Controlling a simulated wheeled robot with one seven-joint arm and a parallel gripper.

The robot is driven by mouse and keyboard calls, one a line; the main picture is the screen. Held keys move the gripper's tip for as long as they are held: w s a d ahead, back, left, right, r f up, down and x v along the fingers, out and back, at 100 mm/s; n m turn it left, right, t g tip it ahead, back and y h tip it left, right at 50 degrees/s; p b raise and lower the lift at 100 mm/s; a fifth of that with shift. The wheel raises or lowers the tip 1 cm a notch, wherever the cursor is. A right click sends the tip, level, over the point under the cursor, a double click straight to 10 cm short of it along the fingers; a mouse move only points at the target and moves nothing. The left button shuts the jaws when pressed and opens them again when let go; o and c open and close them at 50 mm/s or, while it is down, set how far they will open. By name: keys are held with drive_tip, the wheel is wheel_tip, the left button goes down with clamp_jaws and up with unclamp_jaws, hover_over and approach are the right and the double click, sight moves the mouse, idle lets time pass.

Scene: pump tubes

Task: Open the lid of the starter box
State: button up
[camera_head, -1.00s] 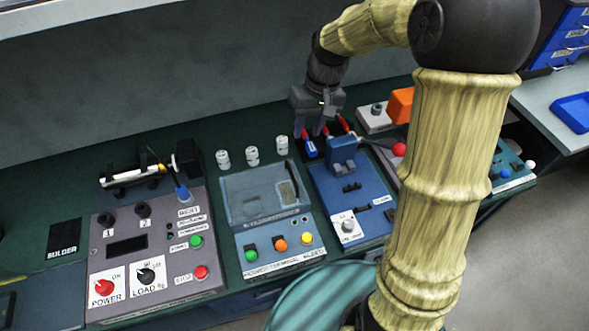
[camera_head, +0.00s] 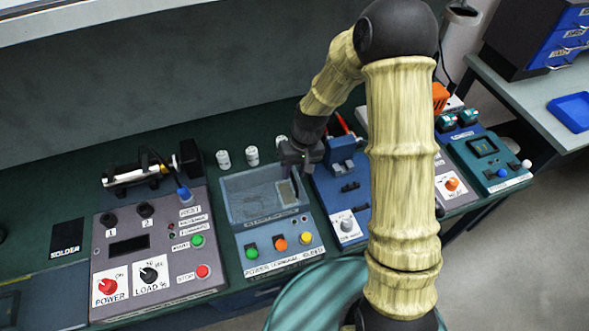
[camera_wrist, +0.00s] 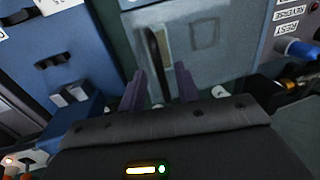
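A grey-blue box (camera_head: 246,202) stands mid-bench with a flat upper panel and green, orange and yellow buttons on its front. I cannot read a "starter" label on it. My gripper (camera_head: 300,160) is over the right back part of this box, its fingers mostly hidden in the head view. In the wrist view, the two purple fingers of my gripper (camera_wrist: 160,92) are apart. A dark upright handle bar (camera_wrist: 154,50) on the box shows between and beyond them. Nothing is gripped; I cannot tell whether the fingers touch the bar.
Left is a grey control box (camera_head: 128,270) with knobs and buttons. Right is a blue device (camera_head: 342,192), partly behind my arm, then a teal box (camera_head: 483,165). White cylinders (camera_head: 252,153) stand behind. A blue tray (camera_head: 570,112) lies on the side table.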

drive_tip(key=shift+f, duration=0.3)
clamp_jaws()
drive_tip(key=shift+r, duration=0.15)
